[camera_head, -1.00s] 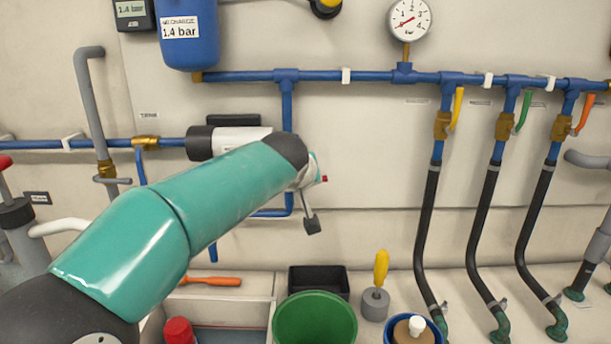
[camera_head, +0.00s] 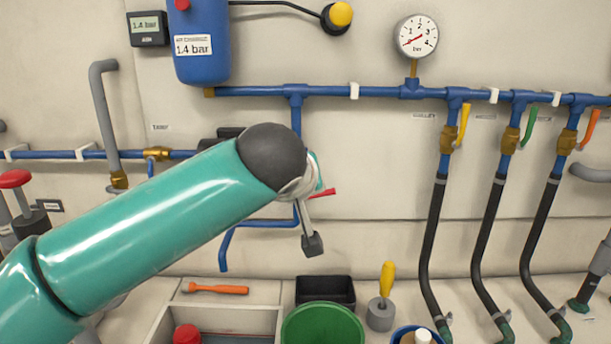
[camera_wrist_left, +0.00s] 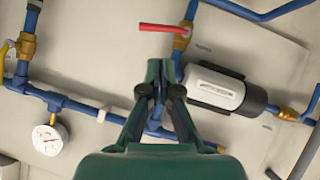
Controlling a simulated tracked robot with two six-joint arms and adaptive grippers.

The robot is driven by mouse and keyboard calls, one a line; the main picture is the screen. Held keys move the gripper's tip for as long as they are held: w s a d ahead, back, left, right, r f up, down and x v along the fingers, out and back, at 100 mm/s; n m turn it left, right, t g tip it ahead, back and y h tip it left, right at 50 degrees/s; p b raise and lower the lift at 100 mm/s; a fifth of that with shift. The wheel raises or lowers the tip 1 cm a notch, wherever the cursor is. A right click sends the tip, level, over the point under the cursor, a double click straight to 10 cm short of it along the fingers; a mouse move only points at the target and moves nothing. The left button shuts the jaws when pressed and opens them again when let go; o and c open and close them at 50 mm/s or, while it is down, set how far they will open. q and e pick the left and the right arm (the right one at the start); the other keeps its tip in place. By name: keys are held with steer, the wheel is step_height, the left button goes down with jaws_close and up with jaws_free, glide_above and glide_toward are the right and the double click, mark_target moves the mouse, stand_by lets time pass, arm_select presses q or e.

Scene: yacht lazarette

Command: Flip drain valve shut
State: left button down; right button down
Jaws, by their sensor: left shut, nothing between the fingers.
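The drain valve has a brass body (camera_wrist_left: 181,42) on a blue vertical pipe and a red lever (camera_wrist_left: 160,28). In the left wrist view the lever lies crosswise to that pipe. In the head view only the end of the red lever (camera_head: 322,192) shows, just right of my left wrist, which hides the valve body. My left gripper (camera_wrist_left: 158,90) is shut and empty. In the left wrist view its fingertips point toward the valve and appear just short of the lever, with a visible gap in the picture. My right gripper is not in view.
A white-and-black cylinder (camera_wrist_left: 215,88) sits on the pipe beside the valve. The blue manifold pipe (camera_head: 380,92) runs above, with a gauge (camera_head: 417,36) and yellow, green and orange valve levers at the right. A green bucket (camera_head: 322,325) and black tray (camera_head: 325,291) stand below.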

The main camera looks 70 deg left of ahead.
arm_select(q)
steer(key=shift+p+v, duration=0.5)
steer(key=shift+v, duration=0.45)
